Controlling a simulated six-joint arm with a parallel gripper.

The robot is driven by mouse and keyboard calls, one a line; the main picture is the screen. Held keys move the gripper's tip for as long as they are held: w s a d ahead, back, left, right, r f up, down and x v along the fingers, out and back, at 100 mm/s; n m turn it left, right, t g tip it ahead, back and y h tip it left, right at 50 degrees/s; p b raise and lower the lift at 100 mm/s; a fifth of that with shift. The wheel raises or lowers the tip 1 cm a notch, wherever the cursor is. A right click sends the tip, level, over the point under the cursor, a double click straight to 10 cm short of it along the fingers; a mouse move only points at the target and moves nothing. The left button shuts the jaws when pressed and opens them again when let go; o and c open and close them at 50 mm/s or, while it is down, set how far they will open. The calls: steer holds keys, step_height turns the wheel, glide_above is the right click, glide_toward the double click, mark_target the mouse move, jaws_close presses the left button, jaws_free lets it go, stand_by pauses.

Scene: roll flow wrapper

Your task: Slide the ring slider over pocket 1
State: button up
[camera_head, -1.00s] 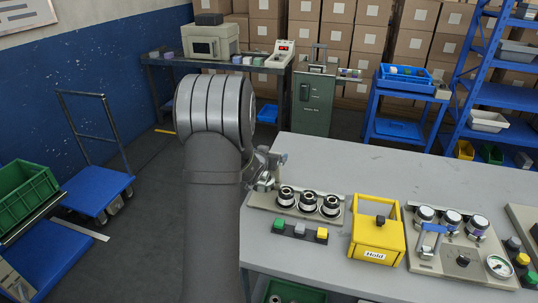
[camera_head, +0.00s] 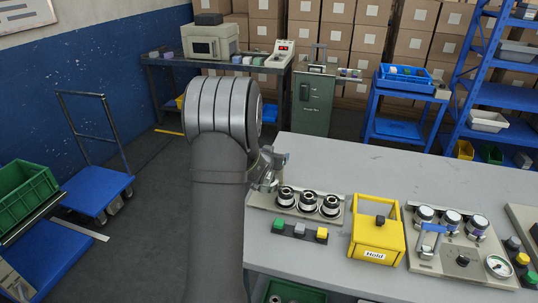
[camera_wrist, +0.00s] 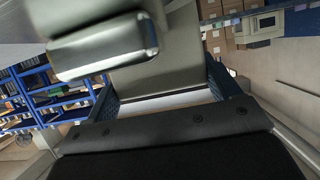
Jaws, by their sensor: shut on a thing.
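In the head view, a beige plate (camera_head: 260,200) with three round pockets in a row lies near the table's left edge. Each pocket shows a dark base and a bright metal top. My gripper (camera_head: 272,168) is at the plate's left end, behind and above the leftmost pocket (camera_head: 286,196), close to it. My arm hides part of the gripper. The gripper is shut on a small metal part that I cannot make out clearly. In the wrist view, a smooth grey metal bar (camera_wrist: 105,46) fills the upper left. I cannot tell which part is the ring slider.
Green, grey and yellow buttons (camera_head: 300,230) stand in front of the plate. A yellow box marked Hold (camera_head: 377,240) stands to its right, then a fixture (camera_head: 440,262) with capped cylinders and a gauge. The table behind is clear.

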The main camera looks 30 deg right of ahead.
steer(key=s+d, duration=0.5)
steer(key=o, duration=1.3)
steer(key=shift+a+r, duration=0.1)
steer(key=v, duration=1.7)
steer(key=shift+s, duration=0.1)
